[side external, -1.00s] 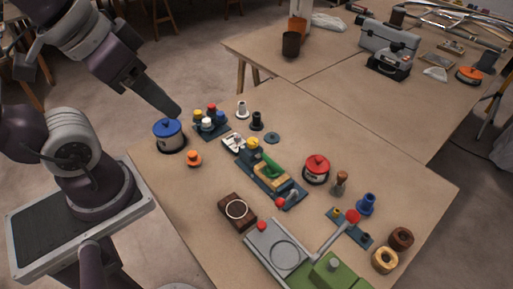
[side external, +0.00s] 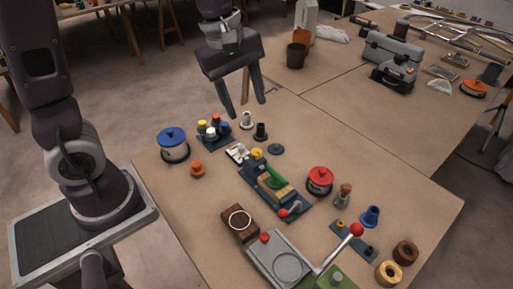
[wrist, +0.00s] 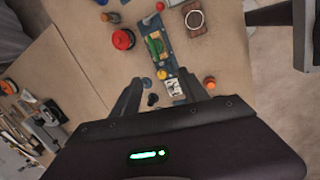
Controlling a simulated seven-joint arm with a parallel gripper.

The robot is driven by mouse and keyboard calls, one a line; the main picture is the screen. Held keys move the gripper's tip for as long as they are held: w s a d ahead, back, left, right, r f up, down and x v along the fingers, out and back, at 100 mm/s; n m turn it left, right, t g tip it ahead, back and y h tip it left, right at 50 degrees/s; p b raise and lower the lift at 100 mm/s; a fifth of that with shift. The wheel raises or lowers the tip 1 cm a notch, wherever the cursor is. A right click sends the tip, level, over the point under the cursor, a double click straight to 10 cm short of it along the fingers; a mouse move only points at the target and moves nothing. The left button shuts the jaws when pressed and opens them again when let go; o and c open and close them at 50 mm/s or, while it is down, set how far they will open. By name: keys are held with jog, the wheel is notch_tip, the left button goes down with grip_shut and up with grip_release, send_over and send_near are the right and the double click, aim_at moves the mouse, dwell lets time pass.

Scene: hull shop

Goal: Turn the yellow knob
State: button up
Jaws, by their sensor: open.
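A yellow knob (side external: 257,153) sits at the far end of a dark blue base (side external: 291,207) that also carries a green part and a red-tipped lever. In the wrist view the yellow knob (wrist: 161,75) shows between my fingertips in the picture. A second yellow top (side external: 202,124) stands in a cluster of coloured buttons on a blue plate. My gripper (side external: 247,109) is open and empty, pointing down, apart from the knob, above the table's far edge area. Its two fingers also show in the wrist view (wrist: 160,80).
A blue-lidded pot (side external: 173,145), an orange knob (side external: 197,169) and a red-lidded pot (side external: 320,181) stand around. A grey box with a lever (side external: 280,262) is in front.

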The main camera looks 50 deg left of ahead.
aim_at(256, 151)
jog(key=w+a+f+n, duration=0.1)
jog(key=w+f+n, duration=0.1)
jog(key=f+n, duration=0.1)
jog(key=w+a+f+n+g, duration=0.1)
jog(key=w+a+f+n, duration=0.1)
jog(key=f+n, duration=0.2)
jog(key=w+a+f+n+g+y, duration=0.1)
jog(key=w+a+f+n, duration=0.1)
jog(key=f, duration=0.5)
jog(key=shift+w+f+n, duration=0.15)
jog(key=shift+w+n, duration=0.4)
jog(key=shift+n, duration=0.35)
notch_tip(256, 151, down, 7)
jog(key=shift+f, duration=0.2)
grip_shut()
